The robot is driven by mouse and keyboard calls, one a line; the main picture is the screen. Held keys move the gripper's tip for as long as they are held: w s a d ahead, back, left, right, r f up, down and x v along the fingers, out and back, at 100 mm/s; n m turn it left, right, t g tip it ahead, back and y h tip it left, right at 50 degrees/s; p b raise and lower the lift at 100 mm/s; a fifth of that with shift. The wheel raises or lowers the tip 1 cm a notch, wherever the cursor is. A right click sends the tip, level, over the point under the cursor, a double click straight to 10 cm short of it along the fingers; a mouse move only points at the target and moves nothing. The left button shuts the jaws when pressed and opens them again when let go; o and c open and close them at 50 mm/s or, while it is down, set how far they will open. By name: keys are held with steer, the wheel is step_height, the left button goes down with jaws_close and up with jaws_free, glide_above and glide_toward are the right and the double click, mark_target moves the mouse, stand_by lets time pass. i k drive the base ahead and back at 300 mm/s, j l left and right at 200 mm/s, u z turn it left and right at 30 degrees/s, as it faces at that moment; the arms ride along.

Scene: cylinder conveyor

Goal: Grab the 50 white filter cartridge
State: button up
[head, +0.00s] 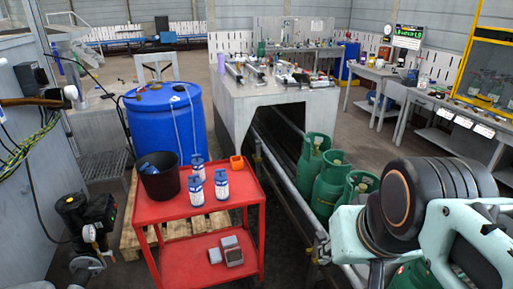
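Three small upright cylinders with white and blue surfaces stand on the red cart's top shelf (172,208): one at the back (197,166), one at the front left (195,190) and one at the front right (221,185). They stand close together, apart from one another. Their labels are too small to read, so I cannot tell which is the 50 white filter cartridge. Large black and pale green parts, seemingly of my arm, fill the lower right, well to the right of the cart. My gripper's fingertips do not show.
A black bucket (161,179) and an orange box (237,163) share the top shelf. Grey blocks (233,253) lie on the lower shelf. A blue drum (160,125) stands behind. Green gas cylinders (328,181) stand right of the cart, beyond a metal rail.

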mark_target(220, 177)
steer(key=i+j+z, duration=0.25)
steer(key=j+z, duration=0.3)
steer(key=j, duration=0.15)
steer(key=i+j+z, duration=0.1)
steer(key=j, duration=0.4)
steer(key=i+j+z, duration=0.1)
steer(key=j, duration=0.45)
steer(key=i+j+z, duration=0.1)
steer(key=j, duration=0.4)
